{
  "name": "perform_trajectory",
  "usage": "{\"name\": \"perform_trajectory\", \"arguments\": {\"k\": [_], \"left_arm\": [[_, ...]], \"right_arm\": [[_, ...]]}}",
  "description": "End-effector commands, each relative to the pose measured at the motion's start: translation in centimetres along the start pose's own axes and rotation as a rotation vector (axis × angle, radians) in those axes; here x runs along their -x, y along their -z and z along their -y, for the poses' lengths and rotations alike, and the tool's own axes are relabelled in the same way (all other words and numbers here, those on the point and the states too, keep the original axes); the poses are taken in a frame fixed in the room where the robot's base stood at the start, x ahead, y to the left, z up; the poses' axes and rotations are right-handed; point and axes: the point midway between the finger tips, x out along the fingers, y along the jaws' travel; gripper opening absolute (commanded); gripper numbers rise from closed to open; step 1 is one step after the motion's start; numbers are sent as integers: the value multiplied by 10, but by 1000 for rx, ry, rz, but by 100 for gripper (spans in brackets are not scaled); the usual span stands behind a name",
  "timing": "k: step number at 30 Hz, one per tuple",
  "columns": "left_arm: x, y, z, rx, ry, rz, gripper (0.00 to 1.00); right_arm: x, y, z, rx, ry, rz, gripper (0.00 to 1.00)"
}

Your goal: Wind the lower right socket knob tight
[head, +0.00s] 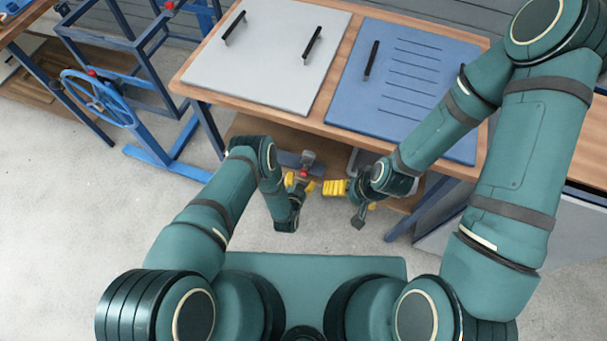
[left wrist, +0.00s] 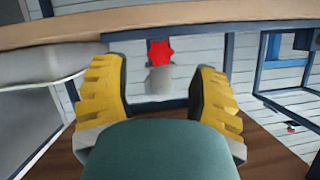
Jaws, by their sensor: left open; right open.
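A red star-shaped knob (left wrist: 160,52) shows in the left wrist view, between and beyond the fingertips of my left gripper (left wrist: 157,88), with a pale grey rounded part (left wrist: 160,80) just below it. The fingers have yellow pads and stand wide apart, not touching the knob. In the head view the red knob (head: 304,174) is small, below the table's front edge, with my left gripper (head: 300,184) open around or just in front of it. My right gripper (head: 336,188) is just to the right, its yellow pads pointing left; its finger gap is hard to see.
A wooden table (head: 330,128) carries a grey panel (head: 270,60) and a blue slotted panel (head: 405,85), both with black handles. A lower wooden shelf (head: 250,127) lies beneath. A blue handwheel (head: 95,97) on a blue frame stands left. Floor at left is clear.

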Motion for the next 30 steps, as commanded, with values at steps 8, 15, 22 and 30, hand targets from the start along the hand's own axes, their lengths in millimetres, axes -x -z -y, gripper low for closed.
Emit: {"name": "perform_trajectory", "arguments": {"k": [8, 15, 22, 30], "left_arm": [[-39, -1, 0, 0, 0, -1, 60], [-47, 0, 0, 0, 0, 0, 60], [-47, 0, 0, 0, 0, 1, 52], [-47, 0, 0, 0, 0, 0, 0]], "right_arm": [[-14, 1, -5, 1, 0, -7, 100], [-16, 2, -6, 1, 0, -9, 100], [-16, 2, -6, 1, 0, -9, 100], [-16, 2, -6, 1, 0, -9, 100]]}}
